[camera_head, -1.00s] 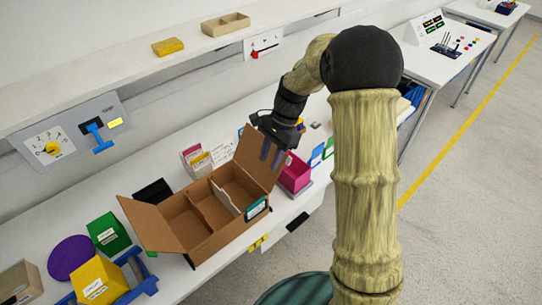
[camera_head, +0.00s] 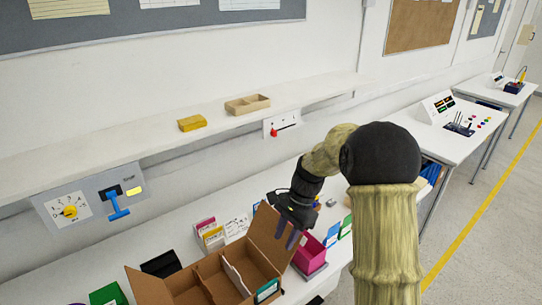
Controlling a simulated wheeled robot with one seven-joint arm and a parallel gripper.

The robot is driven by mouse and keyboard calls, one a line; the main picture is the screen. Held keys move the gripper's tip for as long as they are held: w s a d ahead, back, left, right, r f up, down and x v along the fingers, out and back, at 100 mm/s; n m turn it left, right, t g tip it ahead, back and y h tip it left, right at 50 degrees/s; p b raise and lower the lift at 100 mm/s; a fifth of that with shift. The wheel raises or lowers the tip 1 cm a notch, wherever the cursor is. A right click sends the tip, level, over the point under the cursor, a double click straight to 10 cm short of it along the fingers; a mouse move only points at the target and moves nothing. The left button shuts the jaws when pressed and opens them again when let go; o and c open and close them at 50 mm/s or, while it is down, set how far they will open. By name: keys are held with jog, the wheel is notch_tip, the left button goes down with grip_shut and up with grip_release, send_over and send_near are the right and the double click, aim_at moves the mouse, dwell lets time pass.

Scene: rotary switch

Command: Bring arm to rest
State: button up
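The rotary switch, a white dial with a yellow knob (camera_head: 70,211), is on a grey wall panel (camera_head: 92,200) at the left. A blue lever (camera_head: 117,203) and a small yellow display are on the same panel. My gripper (camera_head: 287,234) points down in front of the right flap of an open cardboard box (camera_head: 150,287), well to the right of the dial. Its two dark fingers look apart, with nothing seen between them. Whether they touch the flap cannot be told. My arm comes in from the right.
The box stands on a white bench (camera_head: 183,225) with cards (camera_head: 210,233), a magenta bin (camera_head: 309,254) and a green block (camera_head: 108,294) around it. A shelf (camera_head: 150,130) above bears a yellow block (camera_head: 191,123) and a wooden tray (camera_head: 247,104). A red slider (camera_head: 274,132) sits below it.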

jog(key=s+d+r+n+t+h, duration=0.1)
jog(key=s+d+n, duration=0.3)
jog(key=s, duration=0.4)
jog(key=s+d+n+t+h, duration=0.2)
jog(key=s+d+n+t, duration=0.2)
jog(key=s+n, duration=0.3)
jog(key=shift+s+r+h, duration=0.3)
jog(key=shift+s+r, duration=0.05)
jog(key=shift+s, duration=0.2)
